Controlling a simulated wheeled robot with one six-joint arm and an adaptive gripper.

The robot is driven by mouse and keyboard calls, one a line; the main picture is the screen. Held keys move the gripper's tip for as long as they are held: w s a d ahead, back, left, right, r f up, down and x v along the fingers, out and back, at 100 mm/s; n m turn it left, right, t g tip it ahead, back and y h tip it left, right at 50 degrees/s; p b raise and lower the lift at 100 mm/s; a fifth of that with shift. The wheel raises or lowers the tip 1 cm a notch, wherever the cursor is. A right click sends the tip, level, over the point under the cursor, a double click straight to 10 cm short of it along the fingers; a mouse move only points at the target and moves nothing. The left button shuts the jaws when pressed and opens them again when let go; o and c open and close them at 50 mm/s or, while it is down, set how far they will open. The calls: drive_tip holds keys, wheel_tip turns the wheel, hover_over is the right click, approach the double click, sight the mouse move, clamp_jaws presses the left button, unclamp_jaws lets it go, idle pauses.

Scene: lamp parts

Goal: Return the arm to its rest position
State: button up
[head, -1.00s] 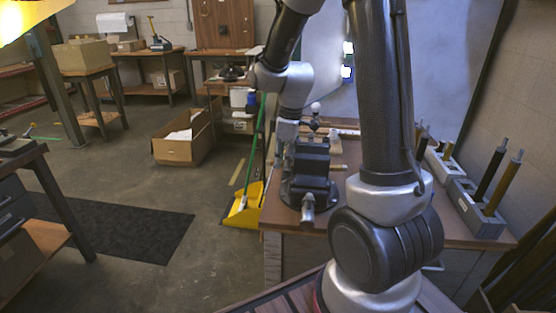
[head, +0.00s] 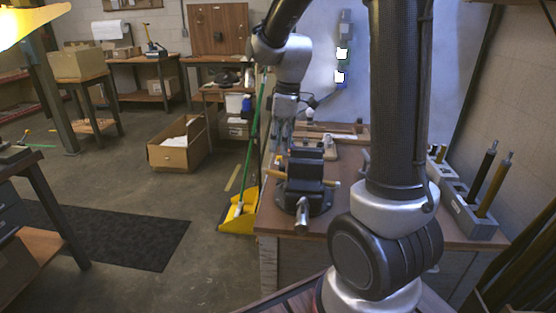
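My gripper (head: 281,140) hangs fingers-down at the end of my arm, above and behind the dark bench vise (head: 306,181). It is small and dark in the head view, and I cannot tell whether its fingers are open or shut. I see nothing clearly held in it. A tan rod (head: 275,173) shows at the left of the vise, and a similar tan piece shows at its right side. My arm's large dark link hides part of the workbench (head: 268,217).
Grey blocks (head: 470,215) holding a black and a brass tube stand at the bench's right side. A yellow dustpan (head: 240,216) with a green-handled broom leans at the bench's left. A cardboard box (head: 180,146) sits on the floor.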

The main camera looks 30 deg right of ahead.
drive_tip(key=s+r+m, duration=0.1)
drive_tip(key=m, duration=0.1)
drive_tip(key=s+d+r+m, duration=0.1)
drive_tip(key=s+m, duration=0.1)
drive_tip(key=s+r+m, duration=0.1)
drive_tip(key=s, duration=0.1)
drive_tip(key=shift+s+d+r+m, duration=0.1)
drive_tip(key=shift+s+d+m, duration=0.05)
drive_tip(key=shift+m, duration=0.25)
drive_tip(key=s+r+m+t, duration=0.2)
drive_tip(key=s+r, duration=0.1)
drive_tip(key=s, duration=0.5)
drive_tip(key=s+d+r+m+t+h, duration=0.1)
drive_tip(key=s+r+m, duration=0.1)
drive_tip(key=s, duration=0.5)
drive_tip(key=shift+s+d+r+t, duration=0.2)
drive_tip(key=shift+s+r+t, duration=0.15)
drive_tip(key=shift+r+t, duration=0.1)
